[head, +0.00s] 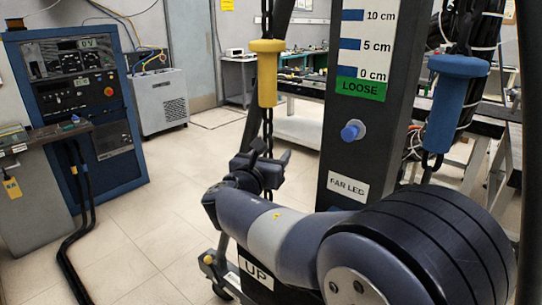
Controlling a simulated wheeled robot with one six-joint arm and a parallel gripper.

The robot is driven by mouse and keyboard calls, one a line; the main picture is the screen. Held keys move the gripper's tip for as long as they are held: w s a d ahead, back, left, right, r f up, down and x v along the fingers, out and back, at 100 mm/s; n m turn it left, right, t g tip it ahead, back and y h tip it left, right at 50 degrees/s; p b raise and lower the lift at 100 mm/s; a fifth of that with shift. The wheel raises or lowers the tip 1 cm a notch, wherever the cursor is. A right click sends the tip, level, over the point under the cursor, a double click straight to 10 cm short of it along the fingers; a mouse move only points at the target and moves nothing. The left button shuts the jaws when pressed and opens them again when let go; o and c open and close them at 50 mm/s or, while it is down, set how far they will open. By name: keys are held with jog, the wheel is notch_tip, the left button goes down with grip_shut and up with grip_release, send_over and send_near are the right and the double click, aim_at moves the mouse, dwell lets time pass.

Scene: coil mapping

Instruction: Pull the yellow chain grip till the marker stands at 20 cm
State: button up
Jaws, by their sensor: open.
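The yellow chain grip (267,75) hangs upright on a dark chain left of the dark post (335,150). The post's white scale (378,30) shows 10 cm, 5 cm and 0 cm, with a green LOOSE band (361,89) below. The 20 cm line is outside the view. I cannot make out a marker for sure; blue bars stand beside the numbers. My gripper (270,152) is open and empty, below the yellow grip and apart from it, by the lower chain.
A blue chain grip (452,100) hangs right of the post. A blue knob (352,131) and a FAR LEG sign (348,188) are on the post. An UP plate (256,272) sits low. A blue cabinet (85,110) stands left; tiled floor (150,210) there is open.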

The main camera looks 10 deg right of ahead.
jog(key=v, duration=1.1)
jog(key=shift+w+d, duration=0.1)
jog(key=r+x, duration=0.1)
jog(key=x, duration=0.9)
jog(key=shift+w+d+p, duration=0.2)
jog(key=shift+w+p, duration=0.1)
jog(key=shift+p, duration=0.05)
jog(key=shift+f, duration=0.2)
